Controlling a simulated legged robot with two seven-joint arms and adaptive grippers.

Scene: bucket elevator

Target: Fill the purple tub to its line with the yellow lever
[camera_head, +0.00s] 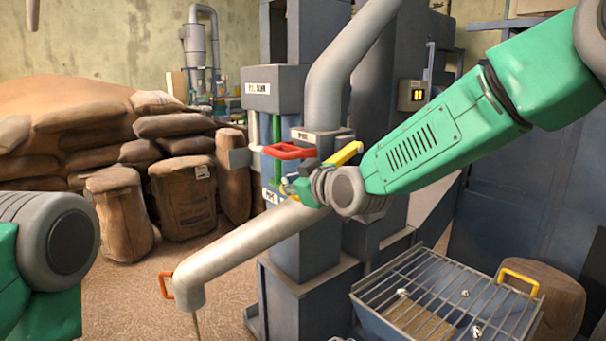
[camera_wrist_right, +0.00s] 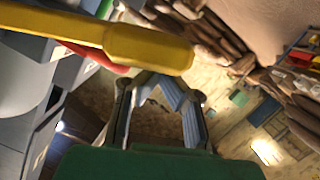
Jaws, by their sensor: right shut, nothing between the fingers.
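The yellow lever (camera_head: 346,153) sticks out from the upright machine column, just above and behind my right gripper (camera_head: 297,190). In the right wrist view the yellow lever (camera_wrist_right: 150,45) crosses the upper left, close to the camera. My right gripper (camera_wrist_right: 165,85) is shut and empty, apart from the lever in that view. A red lever (camera_head: 288,151) sits left of the yellow one. The grey spout (camera_head: 235,245) slopes down left, and a thin stream (camera_head: 196,324) falls from its mouth. The purple tub is not in view. My left gripper is out of view.
An orange handle (camera_head: 165,285) is at the spout's mouth. A barred metal hopper (camera_head: 445,290) with a yellow handle (camera_head: 519,282) stands at lower right. Brown sacks (camera_head: 185,195) are piled at left. The floor (camera_head: 130,290) left of the spout looks clear.

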